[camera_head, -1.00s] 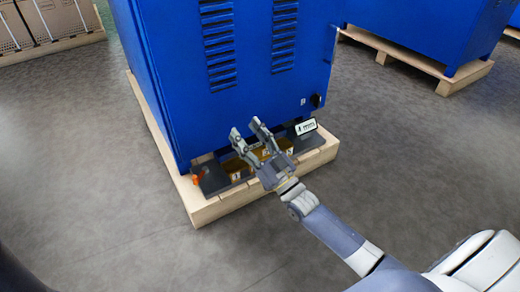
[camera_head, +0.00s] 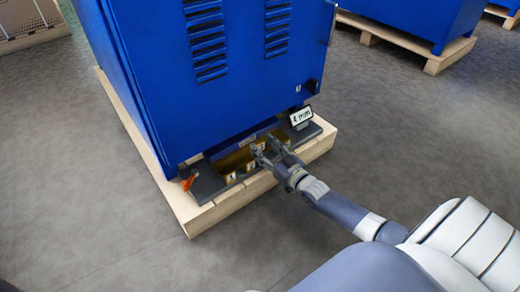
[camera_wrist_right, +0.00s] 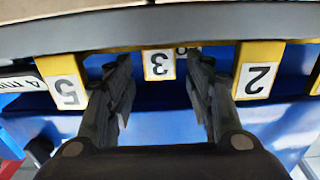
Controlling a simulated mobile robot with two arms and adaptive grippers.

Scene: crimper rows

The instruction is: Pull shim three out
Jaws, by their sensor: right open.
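Shim three is a yellow tab with a white label reading 3 (camera_wrist_right: 158,65), upside down in the right wrist view. It sits in the row under the blue cabinet (camera_head: 215,80). My right gripper (camera_head: 262,150) is open in the head view, at the front of the row. In the right wrist view its two dark fingers (camera_wrist_right: 160,95) stand on either side of the shim three label, with gaps on both sides. The fingers partly hide the row in the head view. My left gripper is not in view.
Shim two (camera_wrist_right: 257,80) is right of the fingers in the wrist view; a tab reading like 5 (camera_wrist_right: 67,90) is left. A small sign (camera_head: 301,117) and an orange piece (camera_head: 188,182) flank the row. The wooden pallet (camera_head: 228,210) edges it; the grey floor in front is open.

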